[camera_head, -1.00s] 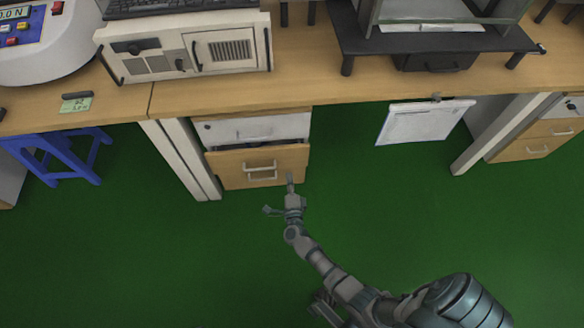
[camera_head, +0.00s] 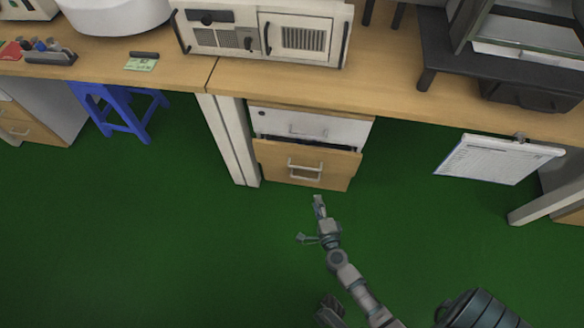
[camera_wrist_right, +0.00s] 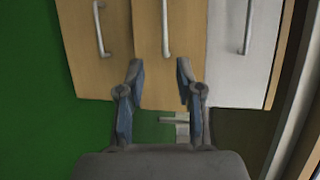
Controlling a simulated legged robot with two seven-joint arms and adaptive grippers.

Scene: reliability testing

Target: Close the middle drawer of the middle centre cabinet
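The cabinet under the bench has a white top drawer (camera_head: 280,124) and a wooden middle drawer (camera_head: 275,160) below it. The middle drawer stands a little out, with a dark gap above its front. Its light handle is near a second, lower handle. In the right wrist view the cabinet is turned sideways: the middle drawer (camera_wrist_right: 150,35) lies between the white drawer (camera_wrist_right: 225,60) and the lower wooden drawer (camera_wrist_right: 85,60). My right gripper (camera_head: 310,219) is open and empty, in front of the cabinet; its fingers (camera_wrist_right: 160,80) overlap the middle drawer front in the wrist view. Contact cannot be told. My left gripper is not identifiable.
A white bench leg (camera_head: 230,140) stands left of the cabinet, and a blue stool (camera_head: 120,110) further left. A clipboard (camera_head: 495,160) hangs from the bench edge (camera_head: 400,122) at the right. Green floor (camera_head: 150,240) in front is clear.

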